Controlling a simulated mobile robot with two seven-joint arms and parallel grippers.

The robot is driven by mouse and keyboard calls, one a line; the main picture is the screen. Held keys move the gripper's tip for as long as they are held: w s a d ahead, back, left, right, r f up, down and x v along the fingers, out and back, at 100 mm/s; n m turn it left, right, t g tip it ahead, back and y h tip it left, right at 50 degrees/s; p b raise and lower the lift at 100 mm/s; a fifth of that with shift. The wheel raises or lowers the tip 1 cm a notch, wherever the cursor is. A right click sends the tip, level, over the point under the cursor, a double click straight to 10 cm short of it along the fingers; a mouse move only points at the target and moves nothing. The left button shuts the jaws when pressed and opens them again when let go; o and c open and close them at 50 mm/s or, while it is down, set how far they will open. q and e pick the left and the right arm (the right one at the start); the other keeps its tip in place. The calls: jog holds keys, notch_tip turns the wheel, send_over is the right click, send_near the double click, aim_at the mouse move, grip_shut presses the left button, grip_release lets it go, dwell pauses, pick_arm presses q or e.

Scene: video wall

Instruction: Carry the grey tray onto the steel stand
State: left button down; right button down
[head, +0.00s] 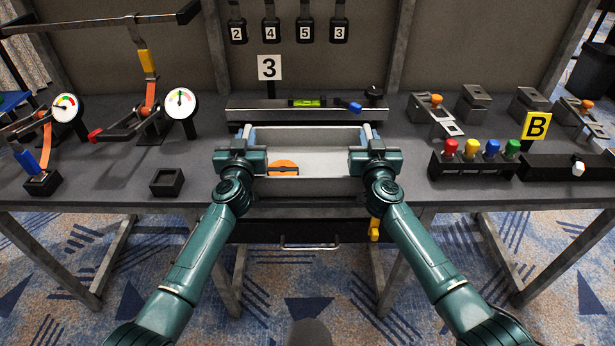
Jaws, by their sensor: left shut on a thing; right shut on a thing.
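The grey tray (318,185) is an open box at the middle front of the bench, with blue parts at its far corners. An orange round thing (283,168) shows inside it, near the left front. My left gripper (243,160) is shut on the tray's left side. My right gripper (373,161) is shut on its right side. The tray looks about level. I cannot tell whether it touches the bench.
Behind the tray lies a metal bar (255,113) with a green level (307,103), below a sign "3" (269,68). Gauges and clamps stand left, with a small black square holder (167,182). A rack of coloured knobs (470,168) stands right. A drawer (285,232) is below.

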pick_arm(q)
jog(key=c, duration=1.4)
grip_release()
pick_arm(e)
jog(key=c, duration=1.4)
grip_release()
pick_arm(q)
jog(key=shift+o, duration=0.2)
jog(key=shift+s, duration=0.1)
pick_arm(e)
jog(key=shift+o, duration=0.2)
pick_arm(q)
jog(key=s, duration=1.1)
jog(key=shift+s, duration=0.4)
pick_arm(e)
jog(key=s, duration=1.2)
pick_arm(q)
jog(key=shift+s+d, duration=0.1)
pick_arm(e)
jog(key=shift+s, duration=0.1)
